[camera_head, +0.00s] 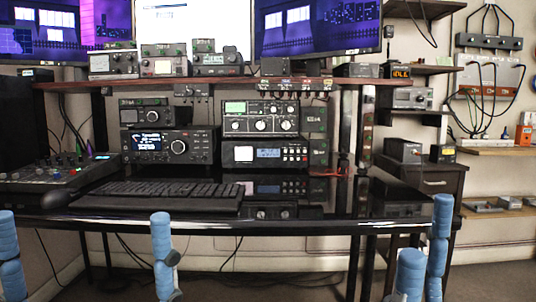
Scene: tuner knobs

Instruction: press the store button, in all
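I cannot pick out which button is the store button; the labels are too small to read. A black radio (266,154) with a blue display and several small buttons (294,154) sits on the desk, right of centre. A radio with a green display and round knobs (260,118) is above it. A radio with a large knob (170,146) is to their left. My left gripper (86,222) is at the lower left, its blue fingers wide apart and empty. My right gripper (428,228) is at the lower right, its fingers apart and empty. Both are in front of the desk, touching no radio.
A keyboard (160,194) lies on the glossy black desk (330,212) in front of the radios, with a mixer (60,168) at left. A shelf (210,82) above carries small units and monitors. A dark cabinet (430,178) stands at right. The desk right of the keyboard is mostly clear.

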